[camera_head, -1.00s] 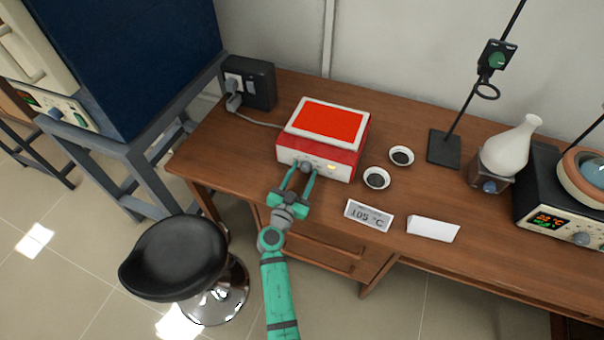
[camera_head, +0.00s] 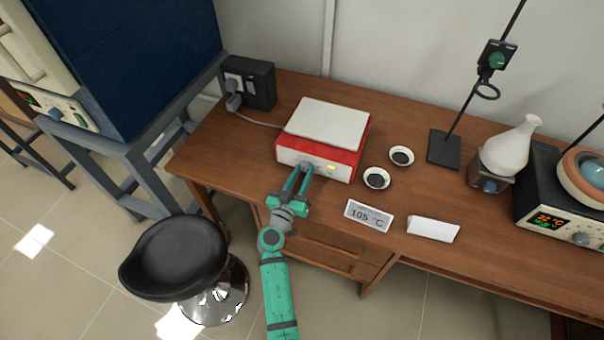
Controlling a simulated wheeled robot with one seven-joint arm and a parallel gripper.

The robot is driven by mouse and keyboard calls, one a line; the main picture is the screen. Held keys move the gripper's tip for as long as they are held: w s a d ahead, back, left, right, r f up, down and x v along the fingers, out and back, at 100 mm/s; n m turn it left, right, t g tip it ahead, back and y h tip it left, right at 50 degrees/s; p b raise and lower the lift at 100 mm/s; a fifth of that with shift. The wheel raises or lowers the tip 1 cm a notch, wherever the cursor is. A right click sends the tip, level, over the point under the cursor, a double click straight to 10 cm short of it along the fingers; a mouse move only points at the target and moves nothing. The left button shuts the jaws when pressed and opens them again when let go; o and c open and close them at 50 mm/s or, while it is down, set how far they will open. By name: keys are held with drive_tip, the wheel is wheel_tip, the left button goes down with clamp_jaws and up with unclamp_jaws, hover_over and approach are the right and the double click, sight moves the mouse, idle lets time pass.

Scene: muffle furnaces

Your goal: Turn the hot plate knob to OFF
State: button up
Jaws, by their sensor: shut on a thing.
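The hot plate (camera_head: 347,163) is a red and white box on the wooden bench, with a pale, plain top plate (camera_head: 328,122). A small amber light shows at the right of its front panel. Its grey knob (camera_head: 307,165) is on the front face, partly hidden by the fingertips. My green gripper (camera_head: 304,178) reaches up to the front face from below and is shut on the knob. The knob's pointer and markings are too small to read.
A socket box (camera_head: 250,84) stands behind left. A black stool (camera_head: 175,257) is at lower left.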

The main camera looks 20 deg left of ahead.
drive_tip(key=o, duration=1)
drive_tip(key=shift+o, duration=0.2)
drive_tip(key=s, duration=1)
drive_tip(key=shift+s+a, duration=0.2)
drive_tip(key=shift+s, duration=0.2)
drive_tip(key=shift+w, duration=0.1)
